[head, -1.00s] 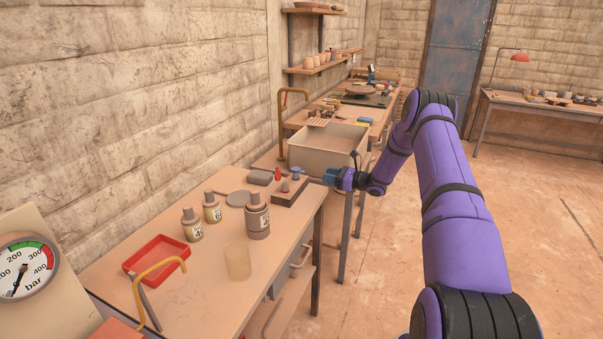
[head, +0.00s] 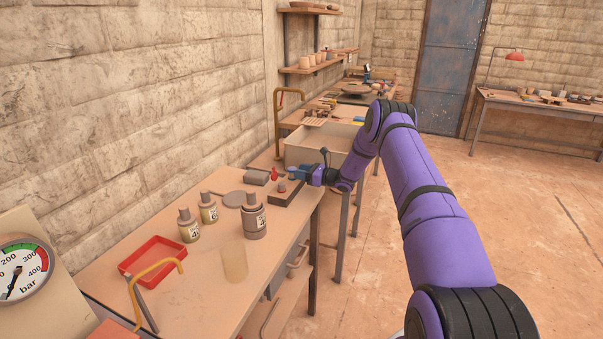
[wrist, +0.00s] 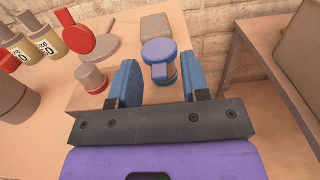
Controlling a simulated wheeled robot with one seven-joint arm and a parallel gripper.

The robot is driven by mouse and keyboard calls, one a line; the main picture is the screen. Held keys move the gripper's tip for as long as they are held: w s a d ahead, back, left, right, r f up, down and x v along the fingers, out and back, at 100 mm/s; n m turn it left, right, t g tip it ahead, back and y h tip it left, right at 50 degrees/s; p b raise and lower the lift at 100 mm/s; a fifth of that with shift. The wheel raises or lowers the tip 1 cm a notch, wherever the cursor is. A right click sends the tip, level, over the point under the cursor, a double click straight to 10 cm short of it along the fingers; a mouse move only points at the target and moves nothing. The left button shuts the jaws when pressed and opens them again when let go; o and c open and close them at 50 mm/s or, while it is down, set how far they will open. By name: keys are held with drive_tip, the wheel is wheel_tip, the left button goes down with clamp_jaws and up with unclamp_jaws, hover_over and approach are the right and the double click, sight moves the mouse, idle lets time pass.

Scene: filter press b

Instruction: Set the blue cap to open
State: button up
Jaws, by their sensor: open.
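The blue cap (wrist: 160,62) shows in the wrist view as a round blue disc with a raised bar pointing towards my gripper. It sits just ahead of my gripper (wrist: 158,84), whose blue fingers are open to either side of the near part of the cap. I cannot tell whether the fingers touch it. In the head view my gripper (head: 297,172) is at the far end of the dark tray-like base (head: 290,192) and largely hides the cap. A red cap (wrist: 77,35) stands upright to the left, and a grey knob with a red ring (wrist: 92,79) is nearer.
Labelled bottles (head: 189,225) and a larger grey jar (head: 253,218) stand left of the base. A red tray (head: 153,258) and a clear beaker (head: 234,262) are nearer. A grey block (wrist: 156,27) lies behind the blue cap. A large basin (head: 300,152) stands beyond my gripper.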

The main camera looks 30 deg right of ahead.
drive_tip(key=shift+w, duration=0.1)
drive_tip(key=shift+a, duration=0.1)
clamp_jaws()
